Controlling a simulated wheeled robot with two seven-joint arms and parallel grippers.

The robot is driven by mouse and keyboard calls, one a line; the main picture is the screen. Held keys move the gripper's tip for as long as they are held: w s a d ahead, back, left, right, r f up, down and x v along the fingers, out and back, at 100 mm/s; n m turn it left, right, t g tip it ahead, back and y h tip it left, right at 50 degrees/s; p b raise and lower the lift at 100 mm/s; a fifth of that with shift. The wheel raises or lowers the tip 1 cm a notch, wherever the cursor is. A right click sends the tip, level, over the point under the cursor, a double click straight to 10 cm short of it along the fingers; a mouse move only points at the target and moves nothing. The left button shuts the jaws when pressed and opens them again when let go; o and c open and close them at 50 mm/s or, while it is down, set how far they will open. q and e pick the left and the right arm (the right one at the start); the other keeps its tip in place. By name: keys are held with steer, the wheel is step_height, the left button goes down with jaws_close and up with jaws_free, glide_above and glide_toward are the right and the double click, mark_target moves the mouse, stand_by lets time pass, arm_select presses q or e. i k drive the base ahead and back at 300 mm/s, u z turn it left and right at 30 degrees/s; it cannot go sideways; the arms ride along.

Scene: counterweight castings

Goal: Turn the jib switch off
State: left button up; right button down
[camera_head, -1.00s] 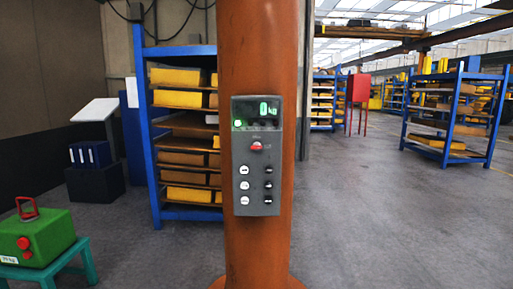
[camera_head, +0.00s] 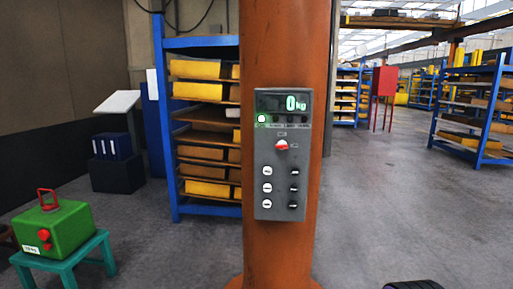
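The jib switch is a small red and white rotary knob (camera_head: 281,145) on a grey control box (camera_head: 283,206) fixed to an orange column (camera_head: 262,45). Above the knob a display (camera_head: 290,103) reads 0 kg in green, and a green lamp (camera_head: 262,118) is lit at its lower left. White buttons and black buttons stand in two columns below the knob. The labels beside the knob are too small to read. Neither of my grippers can be identified in this view.
A green casting with a red handle (camera_head: 58,228) sits on a teal stool (camera_head: 70,272) at the lower left. A blue rack with yellow boxes (camera_head: 202,45) stands behind the column. The floor at right (camera_head: 400,215) is mostly clear. A dark rounded object (camera_head: 412,285) shows at the bottom edge.

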mark_target(281, 144)
steer(key=z, duration=0.25)
steer(key=i, duration=0.85)
steer(key=z, duration=0.6)
